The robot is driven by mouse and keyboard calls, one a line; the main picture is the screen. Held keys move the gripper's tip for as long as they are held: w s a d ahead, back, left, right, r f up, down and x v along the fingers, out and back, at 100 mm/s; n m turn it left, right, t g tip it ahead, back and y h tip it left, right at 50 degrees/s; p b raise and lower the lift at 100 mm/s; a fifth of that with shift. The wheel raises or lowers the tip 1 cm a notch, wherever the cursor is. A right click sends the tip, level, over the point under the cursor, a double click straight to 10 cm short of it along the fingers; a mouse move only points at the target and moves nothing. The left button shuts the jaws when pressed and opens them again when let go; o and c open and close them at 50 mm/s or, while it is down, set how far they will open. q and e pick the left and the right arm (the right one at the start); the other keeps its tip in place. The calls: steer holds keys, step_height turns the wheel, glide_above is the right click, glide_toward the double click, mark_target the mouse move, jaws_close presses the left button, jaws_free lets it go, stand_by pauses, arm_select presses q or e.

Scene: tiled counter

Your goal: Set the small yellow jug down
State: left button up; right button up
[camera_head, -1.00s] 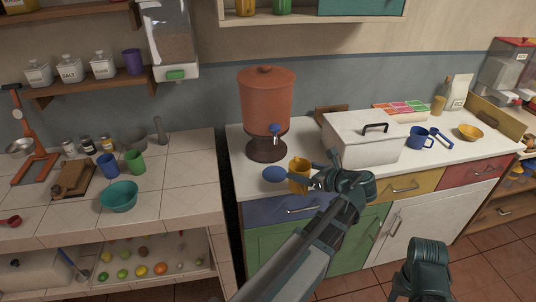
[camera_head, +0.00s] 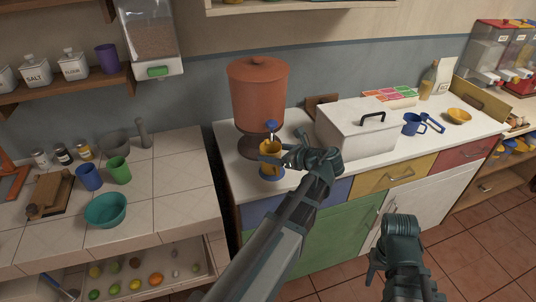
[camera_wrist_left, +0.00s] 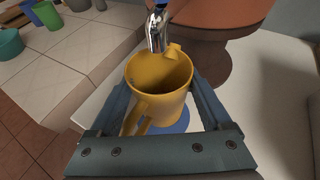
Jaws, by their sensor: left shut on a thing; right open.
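The small yellow jug (camera_head: 269,158) is upright in my left gripper (camera_head: 285,158), at the front of the orange-brown dispenser. In the left wrist view the jug (camera_wrist_left: 158,82) sits between the two fingers, its handle toward me and its inside looking empty. A round blue mat (camera_head: 271,175) shows beneath it, also in the left wrist view (camera_wrist_left: 180,123). I cannot tell whether the jug's base touches the mat. My right gripper (camera_head: 400,238) is open and empty, low in front of the cabinets.
The dispenser (camera_head: 257,90) stands behind the jug; its metal spout (camera_wrist_left: 157,32) is close to the jug's far rim. A white lidded box (camera_head: 356,132) stands to the right. A gap separates this white counter from the tiled counter (camera_head: 165,205) at left.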

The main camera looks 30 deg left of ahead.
arm_select(q)
steer(key=shift+d+f, duration=0.25)
steer(key=shift+d, duration=0.2)
steer(key=shift+a, duration=0.2)
steer(key=shift+f, duration=0.1)
steer(key=o, duration=1.2)
arm_select(e)
steer(key=shift+d+f, duration=0.25)
steer(key=shift+f, duration=0.25)
